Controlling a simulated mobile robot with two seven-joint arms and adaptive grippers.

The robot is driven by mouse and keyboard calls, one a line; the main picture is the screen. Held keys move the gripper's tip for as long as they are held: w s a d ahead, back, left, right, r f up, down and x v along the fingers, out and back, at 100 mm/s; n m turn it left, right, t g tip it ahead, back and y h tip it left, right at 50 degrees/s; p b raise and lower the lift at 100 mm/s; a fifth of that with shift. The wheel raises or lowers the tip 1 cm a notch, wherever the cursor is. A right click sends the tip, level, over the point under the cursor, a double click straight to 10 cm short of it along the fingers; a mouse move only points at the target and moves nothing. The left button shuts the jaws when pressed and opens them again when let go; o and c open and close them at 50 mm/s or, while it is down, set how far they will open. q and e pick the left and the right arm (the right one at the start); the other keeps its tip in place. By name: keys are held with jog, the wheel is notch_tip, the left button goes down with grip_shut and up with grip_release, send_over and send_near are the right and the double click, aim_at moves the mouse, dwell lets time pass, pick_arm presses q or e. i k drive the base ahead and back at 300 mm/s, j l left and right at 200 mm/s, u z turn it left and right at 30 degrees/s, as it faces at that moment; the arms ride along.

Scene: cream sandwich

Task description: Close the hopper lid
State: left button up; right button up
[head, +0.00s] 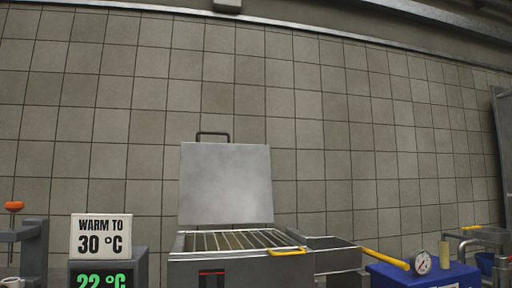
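The hopper lid (226,184) is a flat grey metal panel with a dark handle (213,135) on its top edge. It stands open, close to upright, at the back of the metal hopper (205,268). A wire grate (230,240) shows across the hopper's open top. A yellow handle (287,251) is at the grate's front right. Neither of my grippers shows in the head view.
A sign (101,236) reads "WARM TO 30 °C" above a green display (102,281) showing 22 °C. A yellow lever (385,259) slopes right of the hopper towards a blue box (425,275) with a round gauge (422,263). A tiled wall (350,140) stands behind.

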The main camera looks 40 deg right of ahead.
aim_at(228, 183)
jog(key=i+j+z, duration=0.1)
jog(key=z, duration=0.3)
jog(key=j+z, duration=0.15)
jog(key=z, duration=0.2)
jog(key=i+j+z, duration=0.1)
jog(key=z, duration=0.3)
jog(key=j+z, duration=0.35)
jog(key=l, duration=0.1)
